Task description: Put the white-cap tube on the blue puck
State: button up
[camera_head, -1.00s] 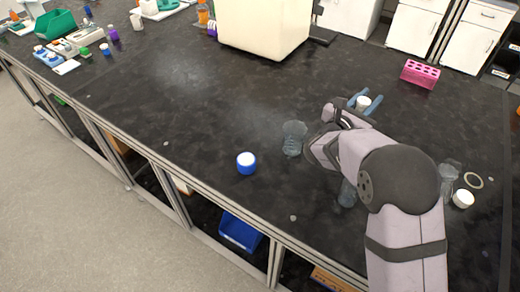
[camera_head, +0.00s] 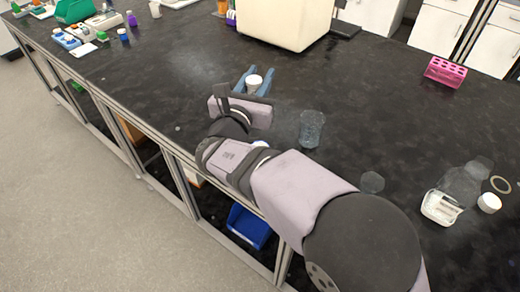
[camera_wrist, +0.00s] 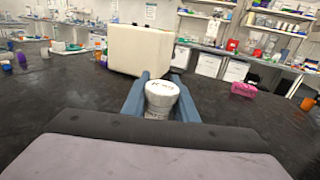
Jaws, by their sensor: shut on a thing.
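My gripper (camera_head: 254,81) is shut on the white-cap tube, whose white cap (camera_head: 254,82) shows between the two blue fingers. In the wrist view the cap (camera_wrist: 160,92) stands upright between the fingers (camera_wrist: 160,100); the tube below is mostly hidden. The gripper is beyond the puck, farther from the front bench edge. The puck is not visible in the wrist view.
A clear glass beaker (camera_head: 311,128) stands right of the gripper. A pink rack (camera_head: 445,72) is at the back right, a large cream box (camera_head: 287,22) at the back. A white lid (camera_head: 489,203), a ring (camera_head: 501,184) and glassware lie at the right. The left middle of the bench is clear.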

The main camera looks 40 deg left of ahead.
notch_tip(320, 180, down, 10)
jog(key=d+m+h, duration=0.1)
jog(key=shift+w+d+f+h+p, duration=0.25)
jog(key=shift+d+h+p, duration=0.05)
jog(key=shift+d+p, duration=0.15)
dwell(0.7)
jog(key=shift+f, duration=0.1)
jog(key=shift+f, duration=0.15)
jog(key=o, duration=1)
jog(key=shift+o, duration=0.2)
jog(key=shift+r, duration=0.25)
jog(key=b+v, duration=0.2)
jog(key=v, duration=1)
jog(key=shift+f, duration=0.2)
